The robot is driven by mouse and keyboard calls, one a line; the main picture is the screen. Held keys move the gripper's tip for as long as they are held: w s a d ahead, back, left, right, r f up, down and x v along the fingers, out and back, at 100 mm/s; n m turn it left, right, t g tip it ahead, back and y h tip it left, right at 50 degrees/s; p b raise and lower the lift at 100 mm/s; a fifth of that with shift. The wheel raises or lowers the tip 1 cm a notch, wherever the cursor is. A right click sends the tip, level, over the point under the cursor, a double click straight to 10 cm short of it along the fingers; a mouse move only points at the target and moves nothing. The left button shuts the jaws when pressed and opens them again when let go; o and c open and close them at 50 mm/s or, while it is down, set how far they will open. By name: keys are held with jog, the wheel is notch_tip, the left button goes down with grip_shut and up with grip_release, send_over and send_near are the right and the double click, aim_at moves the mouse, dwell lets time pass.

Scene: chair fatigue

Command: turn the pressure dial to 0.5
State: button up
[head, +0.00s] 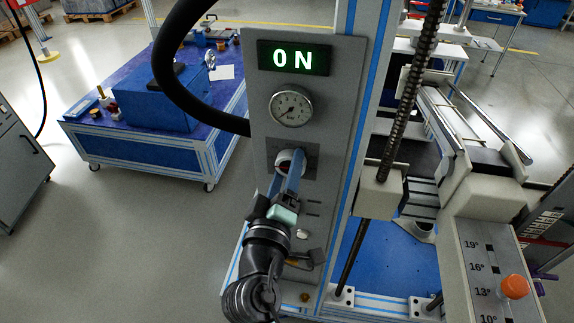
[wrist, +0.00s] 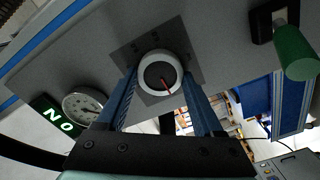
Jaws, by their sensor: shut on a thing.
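The pressure dial (head: 288,156) is a round white knob on the upright grey panel, below the gauge. My gripper (head: 286,176) reaches up to it from below, and its blue fingers partly hide it. In the wrist view the dial (wrist: 149,83) has a dark centre and a red pointer mark, which points down and slightly right. My gripper (wrist: 160,76) is shut on the dial there, with one finger on each side. The pressure gauge (head: 290,105) has a pale face and a dark needle; it also shows in the wrist view (wrist: 84,103). Its numbers are too small to read.
A lit display (head: 293,58) above the gauge reads ON. A thick black hose (head: 164,60) curves left of the panel. A spring-wrapped rod (head: 408,100) and an orange knob (head: 514,287) stand to the right. A green handle (wrist: 296,55) shows in the wrist view.

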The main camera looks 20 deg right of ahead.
jog(key=shift+n+p, duration=0.55)
jog(key=shift+n, duration=1.05)
jog(key=shift+f, duration=0.1)
jog(key=o, duration=1.4)
jog(key=b+v, duration=0.3)
jog(key=v, duration=1)
jog(key=shift+a, duration=0.1)
